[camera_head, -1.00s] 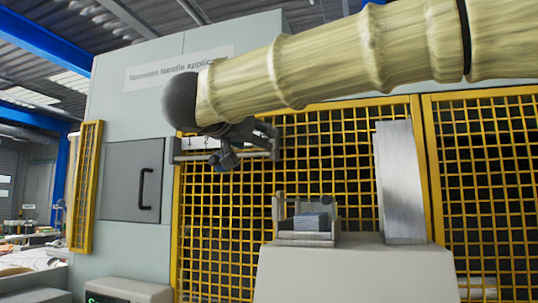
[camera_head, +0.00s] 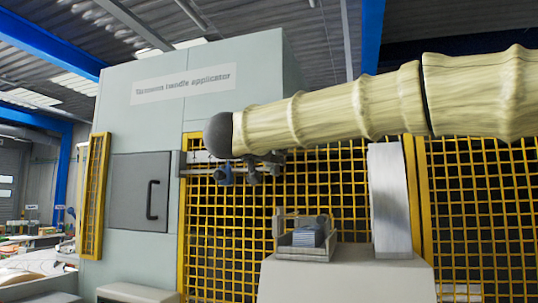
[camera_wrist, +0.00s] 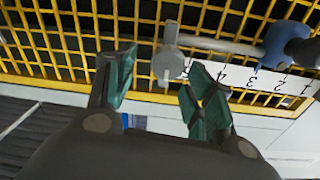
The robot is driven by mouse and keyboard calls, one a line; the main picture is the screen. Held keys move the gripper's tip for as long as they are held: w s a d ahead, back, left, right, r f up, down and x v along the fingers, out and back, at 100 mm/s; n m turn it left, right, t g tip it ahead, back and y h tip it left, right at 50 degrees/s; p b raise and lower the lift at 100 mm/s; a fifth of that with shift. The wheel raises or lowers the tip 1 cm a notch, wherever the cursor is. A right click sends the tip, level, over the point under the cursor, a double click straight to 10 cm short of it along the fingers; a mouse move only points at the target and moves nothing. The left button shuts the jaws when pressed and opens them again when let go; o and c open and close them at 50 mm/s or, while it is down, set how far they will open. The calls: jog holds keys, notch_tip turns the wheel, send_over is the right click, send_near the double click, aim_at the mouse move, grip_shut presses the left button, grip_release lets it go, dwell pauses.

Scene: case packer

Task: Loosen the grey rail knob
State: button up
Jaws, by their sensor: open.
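In the wrist view, the grey rail knob (camera_wrist: 168,65) sits on a thin rail in front of yellow mesh, at the end of the scale marked 5. My gripper (camera_wrist: 162,59) is open, its two green-padded fingers spread to the left and right of the knob in the picture. I see no contact, and the depth between fingertips and knob is hard to judge. In the head view, the rail area lies just under my arm's dark end, and knob and fingers are too small and crowded to separate surely.
A blue knob (camera_wrist: 279,46) is on the same rail, right of the grey one in the wrist view, near the white numbered scale (camera_wrist: 245,78). Yellow mesh guarding (camera_head: 345,200) stands behind. A metal upright (camera_head: 389,200) and a small fixture (camera_head: 305,240) stand on a pedestal to the right.

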jog(key=w, duration=0.1)
jog(key=w+f, duration=0.1)
jog(key=shift+w+f, duration=0.25)
jog(key=shift+w, duration=0.05)
jog(key=shift+c, duration=0.5)
jog(key=shift+w+f, duration=0.1)
jog(key=shift+w, duration=0.2)
jog(key=c, duration=0.4)
jog(key=shift+s+r, duration=0.25)
jog(key=shift+s, duration=0.1)
jog(key=c, duration=0.5)
jog(key=shift+m, duration=0.3)
jog(key=m+b, duration=0.2)
jog(key=m, duration=0.1)
jog(key=shift+s+m, duration=0.15)
jog(key=shift+m, duration=0.25)
jog(key=shift+c, duration=0.2)
jog(key=shift+m+b, duration=0.7)
jog(key=shift+m, duration=0.9)
jog(key=shift+a+f+g, duration=0.1)
jog(key=shift+f+g, duration=0.1)
jog(key=shift+g, duration=0.1)
